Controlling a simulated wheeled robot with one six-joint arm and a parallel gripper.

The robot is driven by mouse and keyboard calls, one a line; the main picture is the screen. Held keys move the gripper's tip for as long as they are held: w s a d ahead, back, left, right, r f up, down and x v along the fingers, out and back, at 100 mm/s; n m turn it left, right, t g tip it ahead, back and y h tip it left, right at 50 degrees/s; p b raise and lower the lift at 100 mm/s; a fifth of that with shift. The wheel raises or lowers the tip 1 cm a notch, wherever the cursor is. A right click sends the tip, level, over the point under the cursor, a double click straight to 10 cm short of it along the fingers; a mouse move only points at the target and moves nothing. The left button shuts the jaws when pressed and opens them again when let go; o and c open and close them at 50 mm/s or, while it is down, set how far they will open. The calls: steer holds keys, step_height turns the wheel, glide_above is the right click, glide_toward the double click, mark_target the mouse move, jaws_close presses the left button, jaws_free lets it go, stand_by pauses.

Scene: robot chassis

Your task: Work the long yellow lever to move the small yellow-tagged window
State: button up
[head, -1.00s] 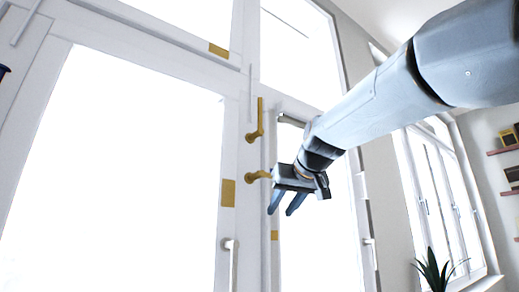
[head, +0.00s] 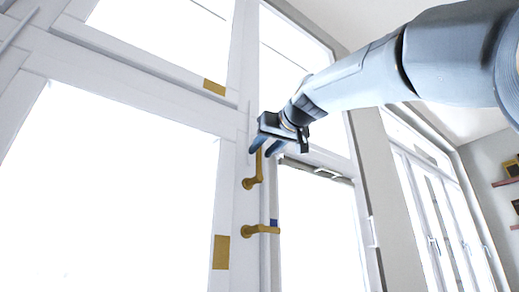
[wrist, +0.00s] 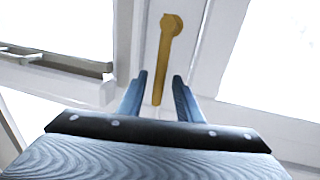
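The long yellow lever (head: 254,172) stands upright on the white frame, with its pivot at the lower end. My gripper (head: 261,153) is at its upper free end, fingers open on either side. In the wrist view the lever (wrist: 166,42) runs between the two open fingers (wrist: 160,76), with gaps visible on both sides. I cannot tell how deep the fingers reach around it. The small upper window has a yellow tag (head: 214,87) on its lower frame and looks shut.
A second yellow handle (head: 260,230) points right just below the lever. A larger window beneath carries another yellow tag (head: 221,252). A tall pane (head: 318,225) is to the right, with further windows (head: 440,190) beyond. A thin vertical rod runs above the lever.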

mark_target(260, 152)
steer(key=shift+p+x, duration=0.6)
steer(key=shift+x, duration=0.9)
jaws_close()
